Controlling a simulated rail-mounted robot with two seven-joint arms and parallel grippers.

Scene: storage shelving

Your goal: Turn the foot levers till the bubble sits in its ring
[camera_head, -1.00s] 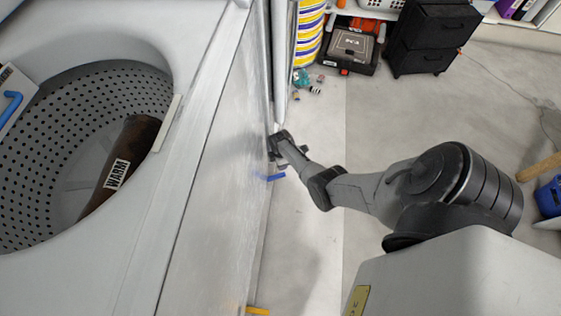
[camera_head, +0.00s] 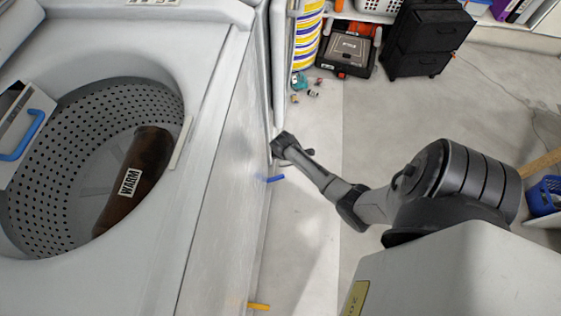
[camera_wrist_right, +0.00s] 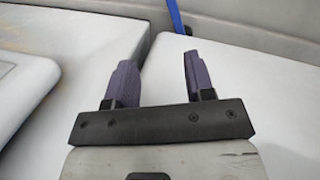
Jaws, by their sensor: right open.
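A white top-loading washer (camera_head: 206,195) stands at the left in the head view. A blue foot lever (camera_head: 271,179) sticks out low on its right side, and a yellow one (camera_head: 258,306) nearer me. My right gripper (camera_head: 284,146) is by the washer's side, just beyond the blue lever in the picture; I cannot tell whether they touch. In the right wrist view its purple fingers (camera_wrist_right: 157,78) are apart with nothing between them. A blue bar (camera_wrist_right: 175,16) shows beyond them, against pale surfaces. My left gripper is out of view. I can make out no bubble or ring.
A dark roll labelled WARM (camera_head: 144,165) lies in the open drum. A black toolbox (camera_head: 347,53) and black drawers (camera_head: 428,38) stand at the back. Small items (camera_head: 303,80) lie on the floor near the washer's far corner.

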